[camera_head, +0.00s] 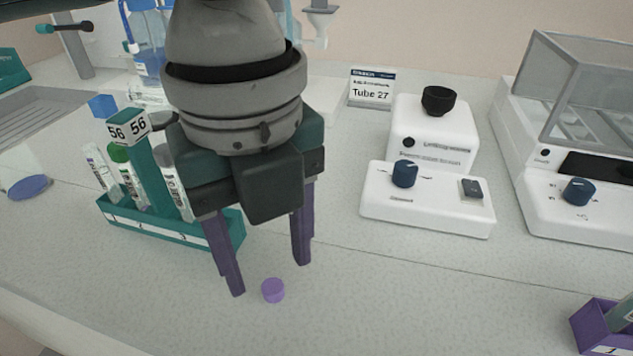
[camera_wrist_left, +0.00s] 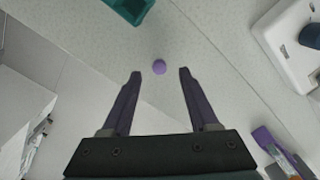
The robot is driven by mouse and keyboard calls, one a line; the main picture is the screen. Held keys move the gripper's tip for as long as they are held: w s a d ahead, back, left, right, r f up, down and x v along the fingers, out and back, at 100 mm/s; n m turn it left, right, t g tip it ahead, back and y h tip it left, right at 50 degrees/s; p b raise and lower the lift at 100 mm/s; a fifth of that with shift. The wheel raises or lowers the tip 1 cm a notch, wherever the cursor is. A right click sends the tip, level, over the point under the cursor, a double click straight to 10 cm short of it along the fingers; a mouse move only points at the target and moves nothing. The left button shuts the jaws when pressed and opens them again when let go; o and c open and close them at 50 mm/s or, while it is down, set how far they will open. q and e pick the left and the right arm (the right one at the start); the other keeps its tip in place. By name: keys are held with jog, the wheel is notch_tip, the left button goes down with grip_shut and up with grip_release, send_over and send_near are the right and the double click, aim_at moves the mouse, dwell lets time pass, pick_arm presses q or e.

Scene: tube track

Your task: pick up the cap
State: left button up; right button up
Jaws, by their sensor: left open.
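The purple cap (camera_head: 272,290) lies on the bench, in front of the teal tube rack. My left gripper (camera_head: 268,280) points down from above with its two purple fingers apart, and the cap shows near the fingertips. In the left wrist view the cap (camera_wrist_left: 159,67) lies on the bare bench, just beyond the fingertips and roughly midway between them. The left gripper (camera_wrist_left: 158,74) is open and empty there. The cap touches neither finger as far as I can see. My right gripper is not in view.
A teal rack (camera_head: 180,231) with several tubes stands left of the gripper, close to one finger. A white mixer device (camera_head: 428,200) with a blue knob stands at the right. A purple rack (camera_head: 590,330) is at the lower right. The bench in front is clear.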

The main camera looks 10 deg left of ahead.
aim_at(271, 286)
pick_arm(q)
jog(key=shift+s+f, duration=0.1)
jog(key=shift+f, duration=1.45)
jog(key=shift+c, duration=0.3)
grip_shut()
